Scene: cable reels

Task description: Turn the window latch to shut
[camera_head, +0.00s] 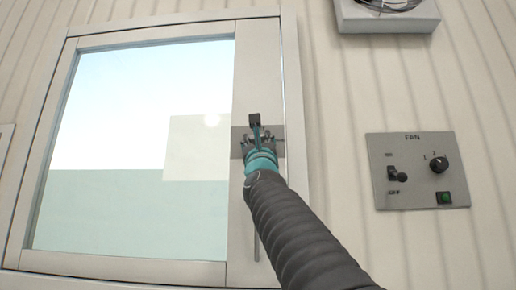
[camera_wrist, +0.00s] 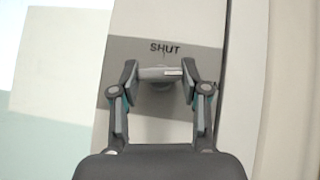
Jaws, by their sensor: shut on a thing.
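The window latch has a grey handle (camera_wrist: 152,73) that lies crosswise in the wrist view, between my two fingers, with a round hub just below it. Its grey plate (camera_head: 237,142) is on the right stile of the window frame. The word SHUT (camera_wrist: 165,49), with a small tick mark, is printed above the handle. My gripper (camera_wrist: 159,78) is shut on the handle, one finger at each end. In the head view my gripper (camera_head: 260,138) covers most of the latch, so the handle's angle cannot be told there.
The window pane (camera_head: 120,140) is left of the latch. A fan control panel (camera_head: 418,170) with a switch, knob and green button is on the wall to the right. A grey box (camera_head: 388,17) is mounted above it. The ribbed wall between window and panel is clear.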

